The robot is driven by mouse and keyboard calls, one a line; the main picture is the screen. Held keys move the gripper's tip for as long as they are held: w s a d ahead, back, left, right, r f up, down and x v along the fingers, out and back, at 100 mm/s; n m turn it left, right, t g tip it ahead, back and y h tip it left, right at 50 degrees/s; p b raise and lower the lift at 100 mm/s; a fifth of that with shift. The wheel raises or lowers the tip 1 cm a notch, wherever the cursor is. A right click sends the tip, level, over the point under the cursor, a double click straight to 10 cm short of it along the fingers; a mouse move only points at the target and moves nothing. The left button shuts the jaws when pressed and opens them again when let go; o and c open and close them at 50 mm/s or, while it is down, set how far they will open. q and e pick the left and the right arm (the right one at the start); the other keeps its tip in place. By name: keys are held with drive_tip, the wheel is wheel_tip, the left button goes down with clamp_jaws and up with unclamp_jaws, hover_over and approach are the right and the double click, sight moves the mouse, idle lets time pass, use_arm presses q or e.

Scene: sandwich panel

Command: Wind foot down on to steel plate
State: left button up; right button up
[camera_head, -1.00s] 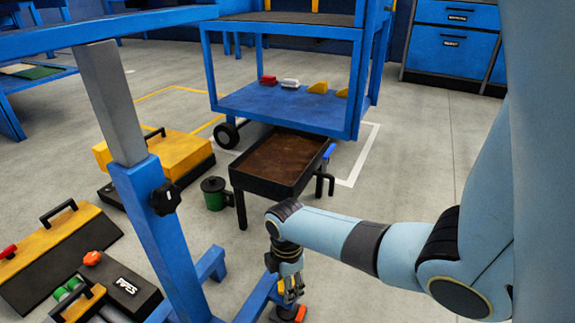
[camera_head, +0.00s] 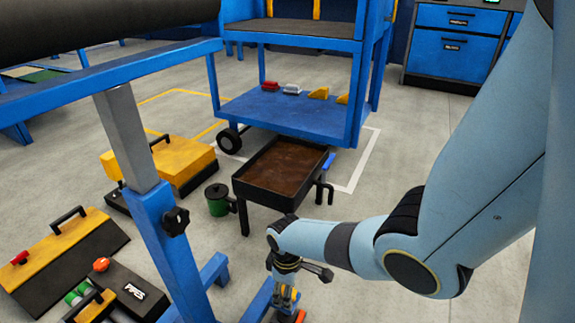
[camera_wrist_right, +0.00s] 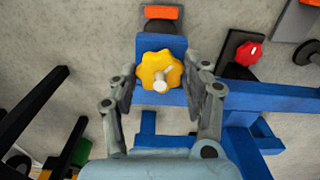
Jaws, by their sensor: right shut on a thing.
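My right gripper (camera_head: 288,300) is low at the bottom edge of the head view, at the end of the blue stand's foot beam. In the right wrist view its two fingers (camera_wrist_right: 162,60) stand either side of a yellow lobed knob (camera_wrist_right: 149,68) with a pale centre pin, and it is shut on this knob. The knob sits over the end of a blue beam (camera_wrist_right: 178,46). Beyond it lies an orange block (camera_wrist_right: 160,12) with a dark piece (camera_wrist_right: 158,27). I cannot tell the foot's gap to a steel plate. My left gripper is not in view.
A blue stand post (camera_head: 170,235) with a black knob is at left. A brown tray (camera_head: 283,165) stands beside a blue trolley (camera_head: 290,110). Toolboxes (camera_head: 65,250) crowd the left floor. A red knob (camera_wrist_right: 249,53) on a dark plate is to the right in the wrist view.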

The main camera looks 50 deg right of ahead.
drive_tip(key=m+p, duration=0.1)
drive_tip(key=m, duration=0.3)
drive_tip(key=shift+m, duration=0.3)
drive_tip(key=m, duration=0.3)
drive_tip(key=shift+m+p, duration=0.35)
drive_tip(key=shift+m, duration=0.05)
drive_tip(key=m, duration=0.4)
drive_tip(key=shift+s, duration=0.1)
drive_tip(key=shift+m+p, duration=0.4)
drive_tip(key=shift+m, duration=1.4)
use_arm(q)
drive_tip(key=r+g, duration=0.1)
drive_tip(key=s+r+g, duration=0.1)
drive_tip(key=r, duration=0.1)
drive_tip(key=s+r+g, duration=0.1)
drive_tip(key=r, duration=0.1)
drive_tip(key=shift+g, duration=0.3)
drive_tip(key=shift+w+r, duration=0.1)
use_arm(e)
drive_tip(key=shift+m, duration=0.3)
drive_tip(key=o, duration=1.2)
drive_tip(key=shift+c, duration=0.2)
